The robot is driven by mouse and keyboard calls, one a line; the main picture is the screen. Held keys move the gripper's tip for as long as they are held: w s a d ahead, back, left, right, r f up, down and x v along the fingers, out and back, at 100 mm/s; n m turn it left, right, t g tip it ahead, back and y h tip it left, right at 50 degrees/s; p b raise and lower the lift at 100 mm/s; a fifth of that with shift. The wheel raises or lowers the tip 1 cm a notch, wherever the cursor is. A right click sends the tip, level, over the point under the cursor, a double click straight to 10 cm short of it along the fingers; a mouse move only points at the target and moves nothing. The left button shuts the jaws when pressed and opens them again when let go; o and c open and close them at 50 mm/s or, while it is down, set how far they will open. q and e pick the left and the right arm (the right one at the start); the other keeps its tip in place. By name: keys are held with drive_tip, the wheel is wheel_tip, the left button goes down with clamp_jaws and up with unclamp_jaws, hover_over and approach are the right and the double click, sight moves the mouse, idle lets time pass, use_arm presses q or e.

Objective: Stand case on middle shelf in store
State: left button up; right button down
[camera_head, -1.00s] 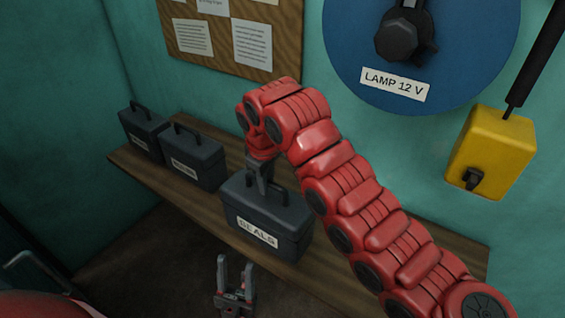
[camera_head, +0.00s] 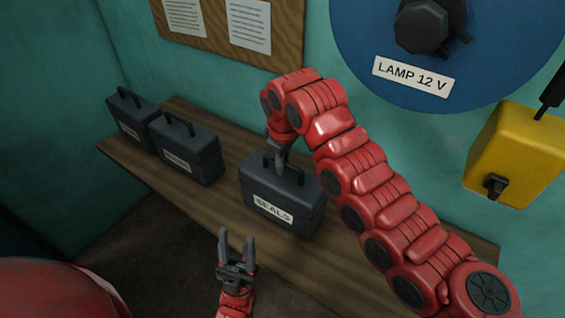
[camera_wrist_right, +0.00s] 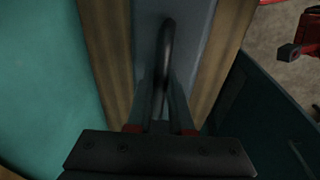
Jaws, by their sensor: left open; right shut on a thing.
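The dark grey case labelled SEALS (camera_head: 268,208) is upright over the wooden shelf (camera_head: 222,208), to the right of two similar cases. My right gripper (camera_head: 278,165) comes down from above and is shut on the case's top handle. In the right wrist view the handle (camera_wrist_right: 166,45) runs between the fingers (camera_wrist_right: 160,105), with shelf wood on both sides of the lid. I cannot tell whether the case's underside touches the shelf. My left gripper (camera_head: 237,245) is open and empty, low in front of the shelf.
Two dark cases, the far-left one (camera_head: 133,120) and its neighbour (camera_head: 187,150), stand on the shelf with a small gap before the SEALS case. The teal wall (camera_head: 300,50) holds a blue disc labelled LAMP 12 V (camera_head: 365,70) and a yellow box (camera_head: 515,155).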

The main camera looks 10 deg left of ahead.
drive_tip(key=shift+w, duration=0.2)
drive_tip(key=c, duration=0.8)
unclamp_jaws()
drive_tip(key=shift+s, duration=0.15)
drive_tip(key=shift+r, duration=0.15)
